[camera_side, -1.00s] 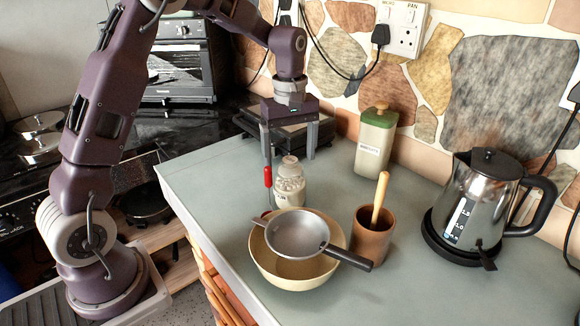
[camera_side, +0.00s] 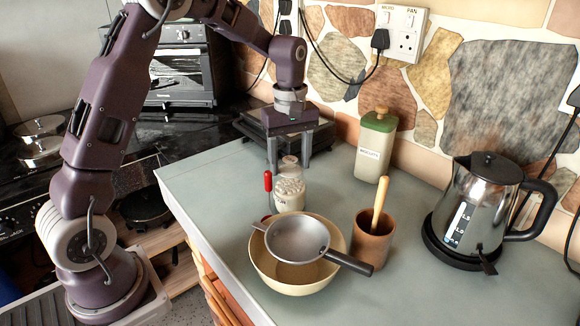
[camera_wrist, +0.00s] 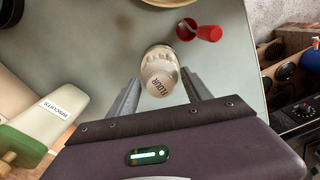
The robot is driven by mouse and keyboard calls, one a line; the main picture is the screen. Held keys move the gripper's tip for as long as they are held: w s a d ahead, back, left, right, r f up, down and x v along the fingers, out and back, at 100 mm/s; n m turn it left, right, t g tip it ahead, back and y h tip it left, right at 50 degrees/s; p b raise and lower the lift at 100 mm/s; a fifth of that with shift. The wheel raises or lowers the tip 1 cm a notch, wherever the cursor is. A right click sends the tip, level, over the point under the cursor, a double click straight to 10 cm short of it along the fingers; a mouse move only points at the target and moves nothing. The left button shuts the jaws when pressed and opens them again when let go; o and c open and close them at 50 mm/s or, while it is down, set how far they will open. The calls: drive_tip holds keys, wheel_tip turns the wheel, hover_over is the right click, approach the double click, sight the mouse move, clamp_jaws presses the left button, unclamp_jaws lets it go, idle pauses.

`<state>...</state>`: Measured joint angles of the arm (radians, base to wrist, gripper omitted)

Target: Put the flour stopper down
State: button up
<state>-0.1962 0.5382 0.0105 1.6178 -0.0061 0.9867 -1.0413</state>
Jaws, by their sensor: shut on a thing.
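The pale flour jar (camera_side: 290,192) stands upright on the grey-green worktop, behind the cream bowl. Its rounded top, the flour stopper (camera_side: 288,161), shows between the fingertips of my gripper (camera_side: 289,169). In the wrist view the stopper, with the word FLOUR near it, lies between my two fingers (camera_wrist: 161,76). My gripper is shut on the stopper from above. The stopper appears to sit on or just over the jar's neck; I cannot tell if there is a gap.
A cream bowl (camera_side: 268,276) with a sieve (camera_side: 297,240) across it stands in front. A red-handled utensil (camera_side: 268,182) is left of the jar. A brown pot (camera_side: 371,246) with a wooden handle, a biscuits canister (camera_side: 373,160) and a kettle (camera_side: 478,210) stand right. Worktop between jar and canister is clear.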

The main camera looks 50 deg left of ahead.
wheel_tip(320, 180, up, 13)
hover_over(233, 234)
drive_tip(key=shift+m, duration=0.4)
wheel_tip(233, 234, down, 24)
drive_tip(key=o, duration=1.4)
drive_tip(key=shift+f, duration=0.1)
drive_tip(key=shift+c, duration=0.2)
